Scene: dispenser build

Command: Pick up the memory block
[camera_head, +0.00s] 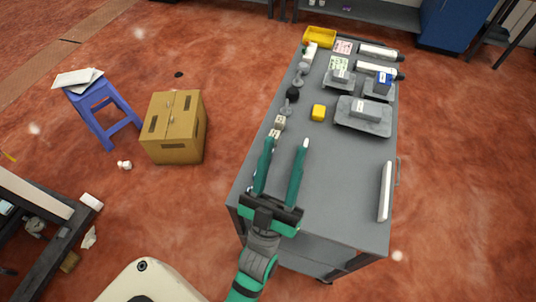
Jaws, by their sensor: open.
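My gripper (288,140) is open and empty over the near left part of the grey cart top (335,165), its fingers pointing away from me. Small pale blocks (278,127) lie at the cart's left edge, just beyond the left fingertip; the finger partly overlaps them. A yellow block (319,112) sits beyond the right fingertip, apart from it. Grey pieces with white labels (366,112) sit on grey trays (347,122) at the right. I cannot tell from this view which piece is the memory block.
A dark round knob-like piece (292,94) stands along the left edge. A yellow bin (320,36) and white cylinders (377,52) are at the far end. A white bar (385,190) lies at the right edge. The cart's near middle is clear. A cardboard box (174,128) stands on the floor.

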